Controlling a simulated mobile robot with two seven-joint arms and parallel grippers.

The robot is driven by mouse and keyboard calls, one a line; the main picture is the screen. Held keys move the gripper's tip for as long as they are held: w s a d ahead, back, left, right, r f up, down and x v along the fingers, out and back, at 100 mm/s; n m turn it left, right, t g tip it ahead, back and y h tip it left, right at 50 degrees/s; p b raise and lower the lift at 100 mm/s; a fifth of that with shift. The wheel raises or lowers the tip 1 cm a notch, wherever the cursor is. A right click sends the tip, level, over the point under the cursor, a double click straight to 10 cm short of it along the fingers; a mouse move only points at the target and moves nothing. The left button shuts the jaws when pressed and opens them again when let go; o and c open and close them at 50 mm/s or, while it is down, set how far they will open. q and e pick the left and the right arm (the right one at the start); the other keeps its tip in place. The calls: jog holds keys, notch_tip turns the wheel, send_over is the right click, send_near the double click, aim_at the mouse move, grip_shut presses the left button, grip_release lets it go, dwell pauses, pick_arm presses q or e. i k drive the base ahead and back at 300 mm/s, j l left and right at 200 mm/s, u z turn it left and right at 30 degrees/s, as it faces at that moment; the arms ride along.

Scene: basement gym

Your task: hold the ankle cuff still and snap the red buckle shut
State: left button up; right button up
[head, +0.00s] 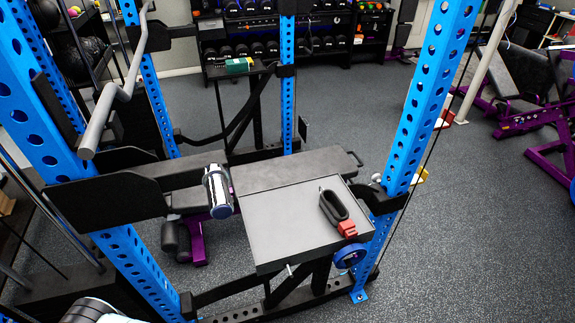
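The black ankle cuff (334,208) rests as a loop on the grey flat top of a tray-like platform (285,225), towards its right side. The red buckle (347,229) is at the cuff's near end, close to the platform's right edge. It is too small to tell whether the buckle is open or snapped shut.
Blue perforated rack uprights (414,100) flank the platform. A dark bench pad (290,170) adjoins its far side. A grey bar (115,90) hangs at upper left. The platform's left half is bare.

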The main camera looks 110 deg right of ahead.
aim_at(352, 232)
jog(key=z, duration=1.7)
jog(key=i+j, duration=0.05)
jog(key=j, duration=0.05)
